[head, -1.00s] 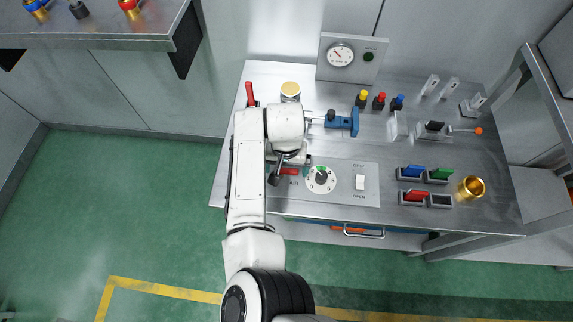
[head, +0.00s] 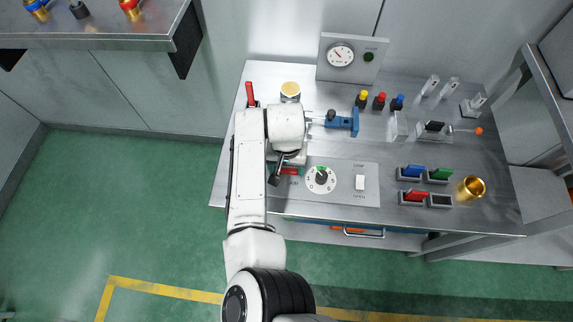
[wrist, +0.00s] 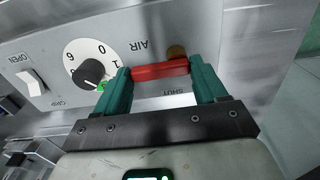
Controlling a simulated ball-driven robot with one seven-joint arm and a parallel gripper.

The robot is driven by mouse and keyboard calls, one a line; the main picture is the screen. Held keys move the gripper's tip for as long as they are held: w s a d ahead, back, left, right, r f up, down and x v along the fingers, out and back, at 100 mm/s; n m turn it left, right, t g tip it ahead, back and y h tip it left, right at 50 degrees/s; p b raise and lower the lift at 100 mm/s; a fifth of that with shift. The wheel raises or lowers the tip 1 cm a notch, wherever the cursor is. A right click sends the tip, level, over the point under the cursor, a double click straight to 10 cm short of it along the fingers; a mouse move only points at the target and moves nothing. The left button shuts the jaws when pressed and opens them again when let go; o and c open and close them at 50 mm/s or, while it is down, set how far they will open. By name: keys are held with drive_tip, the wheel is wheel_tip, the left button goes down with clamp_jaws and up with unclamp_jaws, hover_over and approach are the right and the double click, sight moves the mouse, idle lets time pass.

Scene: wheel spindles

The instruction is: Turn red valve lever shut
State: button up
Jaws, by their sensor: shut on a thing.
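The red valve lever (wrist: 160,70) lies between the two teal fingertips of my gripper (wrist: 161,76) in the wrist view. The gripper is shut on it, one finger at each end. In the head view a short piece of the lever (head: 289,171) shows at the left of the panel (head: 340,170), beside my gripper; my arm hides the rest.
The numbered dial (head: 321,179) and the white rocker switch (head: 360,182) sit right of the lever on the same panel. A blue clamp-like fixture (head: 342,122) stands behind. A red-handled item (head: 250,95) and a tan-topped jar (head: 290,91) are at the back left.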

drive_tip(key=shift+n, duration=0.3)
drive_tip(key=n+p, duration=0.3)
drive_tip(key=shift+w+r, duration=0.1)
drive_tip(key=shift+w, duration=0.25)
drive_tip(key=n, duration=0.1)
drive_tip(key=n+p, duration=0.1)
drive_tip(key=n, duration=0.3)
drive_tip(key=shift+w+a, duration=0.15)
drive_tip(key=shift+w, duration=0.2)
drive_tip(key=n, duration=0.3)
drive_tip(key=n+p, duration=0.1)
drive_tip(key=shift+w+a+n, duration=0.25)
drive_tip(key=shift+a+n, duration=0.05)
drive_tip(key=shift+a, duration=0.05)
drive_tip(key=shift+w+a+n, duration=0.1)
drive_tip(key=shift+a+n, duration=0.2)
drive_tip(key=shift+n, duration=0.9)
drive_tip(key=shift+a+n, duration=0.25)
drive_tip(key=shift+n, duration=0.95)
drive_tip(key=o, duration=1)
drive_tip(key=shift+o, duration=0.2)
